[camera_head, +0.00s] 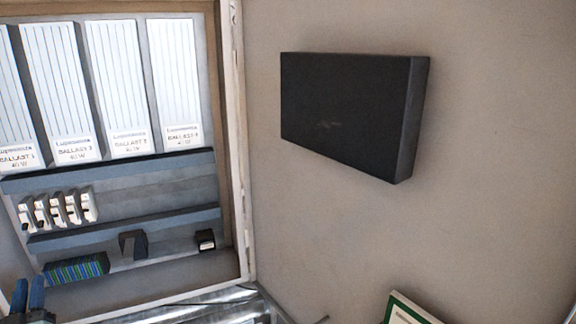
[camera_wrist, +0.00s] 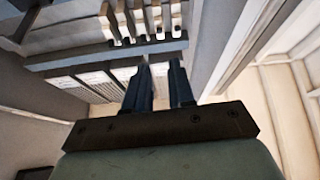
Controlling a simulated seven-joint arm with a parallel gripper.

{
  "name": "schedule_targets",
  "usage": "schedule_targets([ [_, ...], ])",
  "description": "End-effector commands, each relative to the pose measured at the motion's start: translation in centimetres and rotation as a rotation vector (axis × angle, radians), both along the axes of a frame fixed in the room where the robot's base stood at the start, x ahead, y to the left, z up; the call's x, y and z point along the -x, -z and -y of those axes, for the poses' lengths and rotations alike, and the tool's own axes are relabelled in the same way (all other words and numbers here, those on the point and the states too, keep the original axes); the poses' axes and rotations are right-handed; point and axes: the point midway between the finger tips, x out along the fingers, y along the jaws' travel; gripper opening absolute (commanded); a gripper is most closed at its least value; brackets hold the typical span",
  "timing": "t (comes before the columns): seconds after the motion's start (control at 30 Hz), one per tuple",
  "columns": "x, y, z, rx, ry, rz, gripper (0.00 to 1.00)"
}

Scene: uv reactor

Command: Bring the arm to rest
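My gripper (camera_head: 28,283) shows at the bottom left corner of the head view, in front of the lower left of the open cabinet (camera_head: 238,150). Its two dark blue fingers stand apart with nothing visible between them. In the wrist view the fingers of my gripper (camera_wrist: 159,68) point toward the cabinet's inside, with a clear gap between them. Most of my arm is out of view in the head view.
The cabinet holds several white ballasts (camera_head: 118,85), a row of white breakers (camera_head: 58,210), a green-blue terminal block (camera_head: 77,268) and rails. A black box (camera_head: 345,112) is mounted on the beige wall (camera_head: 490,210) at right. A green-edged sign (camera_head: 408,310) shows at the bottom.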

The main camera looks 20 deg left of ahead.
Motion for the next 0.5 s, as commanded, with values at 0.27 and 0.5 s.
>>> schedule_targets([
  [0.27, -0.5, 0.0, 0.5, 0.223, 0.197, 0.213, 0.23],
  [0.5, -2.9, 2.7, 2.0, 0.5, 0.39, 0.232, 0.23],
])
